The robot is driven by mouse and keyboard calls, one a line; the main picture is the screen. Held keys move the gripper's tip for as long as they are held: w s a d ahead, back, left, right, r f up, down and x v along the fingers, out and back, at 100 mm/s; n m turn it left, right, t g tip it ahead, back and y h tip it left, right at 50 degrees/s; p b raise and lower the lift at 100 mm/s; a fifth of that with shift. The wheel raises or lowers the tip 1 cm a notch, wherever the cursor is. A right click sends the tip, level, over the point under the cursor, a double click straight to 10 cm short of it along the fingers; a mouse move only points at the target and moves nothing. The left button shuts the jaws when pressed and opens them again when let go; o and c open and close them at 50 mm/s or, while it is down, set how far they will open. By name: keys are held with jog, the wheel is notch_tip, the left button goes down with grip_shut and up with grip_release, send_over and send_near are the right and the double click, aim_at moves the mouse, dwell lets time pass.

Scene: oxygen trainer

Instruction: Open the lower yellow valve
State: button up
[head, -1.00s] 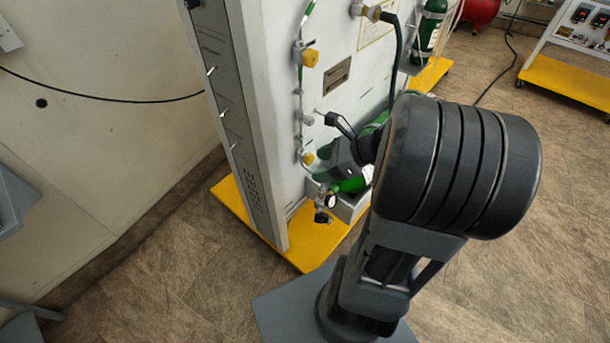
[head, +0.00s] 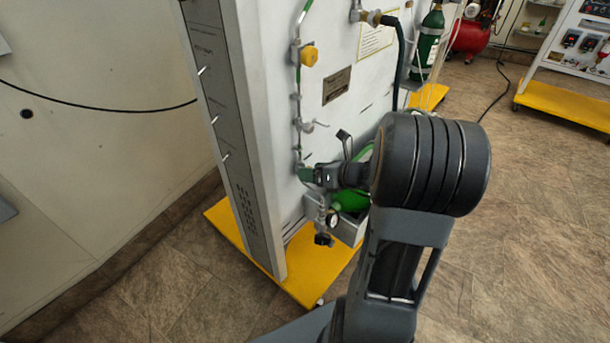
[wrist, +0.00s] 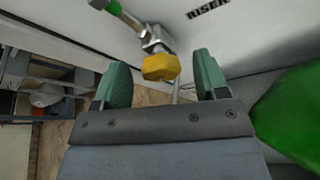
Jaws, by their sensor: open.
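The lower yellow valve (wrist: 160,67) shows in the wrist view as a yellow knob on a metal fitting at the end of a green pipe. My gripper (wrist: 163,78) is open, with one green finger on each side of the knob. I cannot tell whether either finger touches it. In the head view my gripper (head: 308,174) is at the lower part of the panel's pipe line, and it hides the lower knob there. The upper yellow valve (head: 309,55) is in plain view higher on the same pipe.
A pressure gauge (head: 332,220) hangs just below my gripper. A green cylinder (head: 350,200) lies in a grey tray beside it, close on the right in the wrist view (wrist: 290,118). The panel (head: 345,25) stands on a yellow base (head: 300,288).

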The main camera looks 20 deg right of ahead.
jog(key=shift+x, duration=1.45)
jog(key=shift+b, duration=0.35)
jog(key=c, duration=0.9)
